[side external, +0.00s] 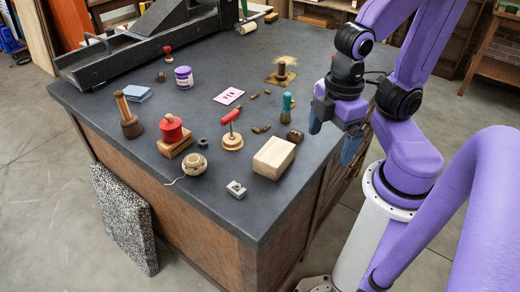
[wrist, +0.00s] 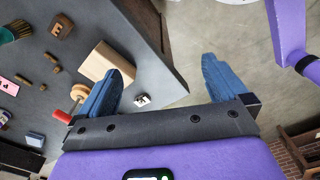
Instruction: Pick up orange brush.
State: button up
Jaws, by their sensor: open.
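My gripper (side external: 332,140) is open and empty, its two blue fingers spread to the right of the dark worktop. In the wrist view, the space between its fingertips (wrist: 163,66) lies over the worktop corner and the floor. A brush with a teal handle (side external: 286,104) stands near the right edge of the worktop, to the left of my gripper. It also shows in the wrist view as a teal-and-brown brush (wrist: 12,32) at the upper left edge, partly cut off. I cannot make out a clearly orange brush in either view.
A pale wood block (side external: 273,158) sits near the front right edge, with a dark brown piece (side external: 295,136) behind it. A red-handled piece (side external: 231,118), a twine spool (side external: 195,165), a purple tin (side external: 183,77) and a black press (side external: 135,45) stand farther left.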

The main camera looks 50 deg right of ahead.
jog(key=shift+c, duration=0.3)
jog(key=c, duration=0.8)
jog(key=shift+w, duration=0.1)
